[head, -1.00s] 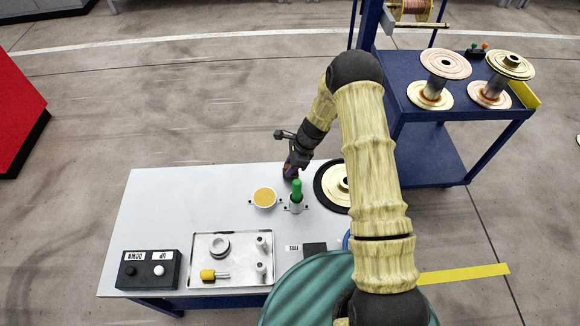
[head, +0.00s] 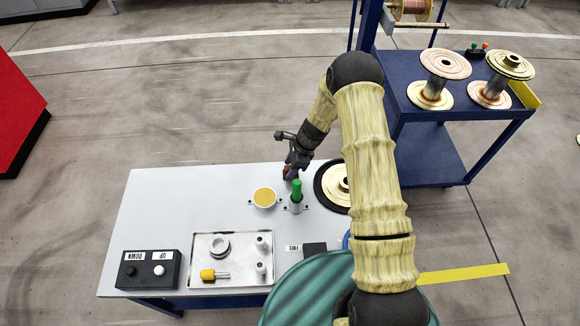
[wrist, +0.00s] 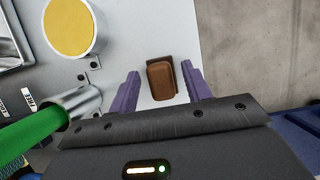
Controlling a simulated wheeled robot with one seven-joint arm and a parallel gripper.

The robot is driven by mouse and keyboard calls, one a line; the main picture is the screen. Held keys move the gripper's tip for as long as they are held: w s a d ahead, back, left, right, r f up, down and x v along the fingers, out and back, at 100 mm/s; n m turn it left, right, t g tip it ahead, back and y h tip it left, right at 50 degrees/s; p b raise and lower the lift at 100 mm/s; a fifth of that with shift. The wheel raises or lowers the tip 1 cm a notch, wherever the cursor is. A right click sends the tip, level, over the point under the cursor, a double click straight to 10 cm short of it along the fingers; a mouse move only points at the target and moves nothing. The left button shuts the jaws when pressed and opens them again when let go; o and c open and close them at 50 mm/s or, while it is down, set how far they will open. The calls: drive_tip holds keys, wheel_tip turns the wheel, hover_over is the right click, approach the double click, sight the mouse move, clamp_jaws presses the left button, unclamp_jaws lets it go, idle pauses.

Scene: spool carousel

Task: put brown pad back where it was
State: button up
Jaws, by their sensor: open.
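The brown pad (wrist: 161,81) is a small rounded block on the pale table top. In the wrist view it lies between the two purple fingers of my gripper (wrist: 160,71), with a gap to each finger. The fingers are spread open. A dark patch shows behind the pad's far and right edges; I cannot tell whether it is shadow or a base. In the head view my gripper (head: 293,166) points down near the table's far edge, behind the green-topped post, and mostly hides the pad.
A green-handled metal post (head: 296,192) and a yellow-topped round dish (head: 264,197) stand close by. A tray (head: 199,277), a button box (head: 147,270) and a dark square (head: 315,249) lie nearer.

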drive_tip(key=v, duration=1.1)
drive_tip(key=shift+r, duration=0.3)
drive_tip(key=shift+d, duration=0.1)
drive_tip(key=s+d+r+n+t+h, duration=0.1)
drive_tip(key=s+d+r+n+h, duration=0.1)
drive_tip(key=s+r+n, duration=0.6)
drive_tip(key=s+d+r+n+t+h, duration=0.1)
drive_tip(key=s+d+r+n+h, duration=0.1)
drive_tip(key=s+d+r+n, duration=0.3)
drive_tip(key=s+r+n, duration=0.4)
drive_tip(key=s+n, duration=0.1)
drive_tip(key=s, duration=0.4)
drive_tip(key=shift+r+t, duration=0.25)
drive_tip(key=shift+t, duration=0.05)
drive_tip(key=shift+s+d, duration=0.1)
drive_tip(key=shift+d, duration=0.05)
